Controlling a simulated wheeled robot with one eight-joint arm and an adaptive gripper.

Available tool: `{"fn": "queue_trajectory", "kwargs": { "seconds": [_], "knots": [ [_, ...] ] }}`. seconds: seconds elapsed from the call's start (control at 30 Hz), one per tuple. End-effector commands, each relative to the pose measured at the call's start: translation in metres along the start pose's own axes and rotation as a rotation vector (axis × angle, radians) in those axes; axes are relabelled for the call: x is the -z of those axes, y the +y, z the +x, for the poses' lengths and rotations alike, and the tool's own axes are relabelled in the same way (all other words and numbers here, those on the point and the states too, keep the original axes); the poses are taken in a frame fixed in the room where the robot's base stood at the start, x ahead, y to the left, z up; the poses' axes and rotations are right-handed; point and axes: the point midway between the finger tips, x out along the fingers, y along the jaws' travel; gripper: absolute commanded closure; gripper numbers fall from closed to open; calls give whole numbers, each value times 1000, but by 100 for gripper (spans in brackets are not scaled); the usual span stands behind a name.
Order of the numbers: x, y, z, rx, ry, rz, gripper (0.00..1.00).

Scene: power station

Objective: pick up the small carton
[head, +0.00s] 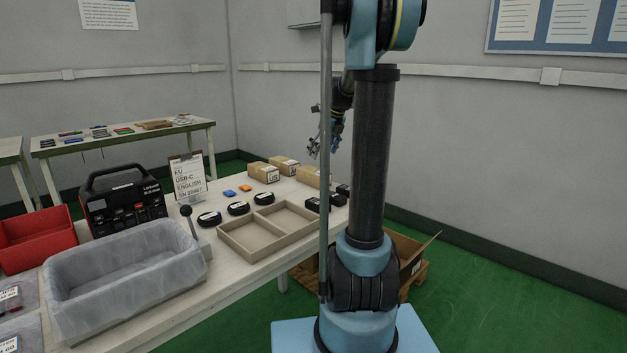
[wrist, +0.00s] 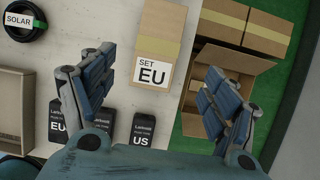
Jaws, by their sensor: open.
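A small tan carton (wrist: 160,35) with a white "SET EU" label lies on the pale table in the wrist view. Several similar cartons stand at the table's far end in the head view; the one nearest my arm (head: 313,176) appears to be this one. My gripper (wrist: 160,72) is open and empty, fingers spread wide. In the wrist view the carton lies between the two fingers' lines, slightly beyond the tips. In the head view my gripper (head: 320,146) hangs above the table's far end, partly hidden behind my arm.
Black boxes labelled EU and US (wrist: 142,128) stand close to the carton. A black "SOLAR" disc (wrist: 26,20) and a divided tray (head: 265,232) lie to the left. An open floor carton (wrist: 235,70) is beyond the table edge. A grey lined bin (head: 125,310) stands nearer.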

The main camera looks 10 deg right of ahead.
Motion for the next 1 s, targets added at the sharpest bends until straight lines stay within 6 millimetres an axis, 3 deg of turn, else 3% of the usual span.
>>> {"fn": "queue_trajectory", "kwargs": {
  "seconds": [0.3, 0.57, 1.0],
  "knots": [
    [-1, 2, 54, -1, 0, -4, 20],
    [-1, 2, 70, -1, 0, -4, 20],
    [0, 4, 117, -1, 0, -3, 20]
  ]
}}
